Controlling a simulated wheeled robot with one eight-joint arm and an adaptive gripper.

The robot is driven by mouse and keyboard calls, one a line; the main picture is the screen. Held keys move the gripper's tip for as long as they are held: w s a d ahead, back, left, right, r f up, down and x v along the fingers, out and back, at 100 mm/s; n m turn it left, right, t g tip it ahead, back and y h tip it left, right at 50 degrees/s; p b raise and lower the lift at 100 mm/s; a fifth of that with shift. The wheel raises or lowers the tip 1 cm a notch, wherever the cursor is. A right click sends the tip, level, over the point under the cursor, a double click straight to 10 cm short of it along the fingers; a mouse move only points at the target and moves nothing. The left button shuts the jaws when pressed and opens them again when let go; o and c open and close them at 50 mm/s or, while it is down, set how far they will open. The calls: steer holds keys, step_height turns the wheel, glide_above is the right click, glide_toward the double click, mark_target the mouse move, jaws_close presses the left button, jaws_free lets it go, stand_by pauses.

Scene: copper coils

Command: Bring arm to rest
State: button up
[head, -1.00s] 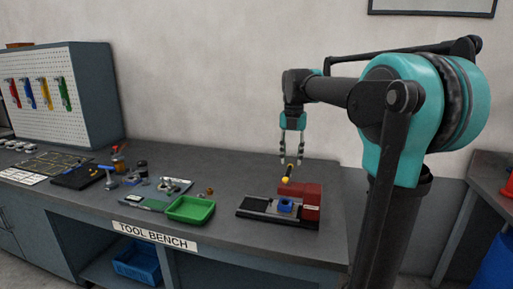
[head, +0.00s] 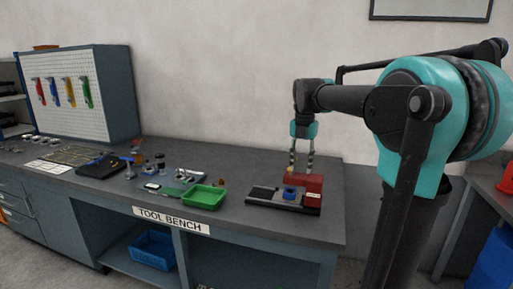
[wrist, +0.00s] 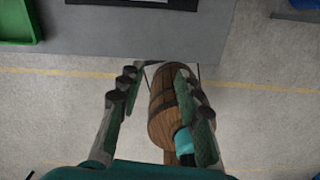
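My gripper (head: 302,168) points down in the head view, in front of the red block of the small machine on the tool bench (head: 254,234). Its two fingers are apart. In the wrist view my gripper (wrist: 156,98) also shows spread fingers. A brown wooden barrel with dark bands (wrist: 165,117) shows between and behind them, partly covered by the right finger; the left finger is clear of it. I see no grip on it. My arm reaches left from the teal shoulder at the right of the head view.
The machine (head: 262,196) has a black base, a red block (head: 313,183) and a blue part (head: 290,193). A green tray (head: 204,197) and several small tools lie to its left. A pegboard (head: 67,117) stands farther left. Floor beyond the bench edge shows in the wrist view.

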steer(key=s+d+f+m+t, duration=0.2)
steer(key=s+f+m, duration=0.8)
steer(key=f+m, duration=0.3)
steer(key=s+d+f+m+t, duration=0.1)
steer(key=s+f+m+t, duration=0.1)
steer(key=s+f+m, duration=0.9)
step_height(320, 180, down, 3)
steer(key=m, duration=0.6)
steer(key=shift+s+d+m, duration=0.15)
steer(key=shift+d+m, duration=0.25)
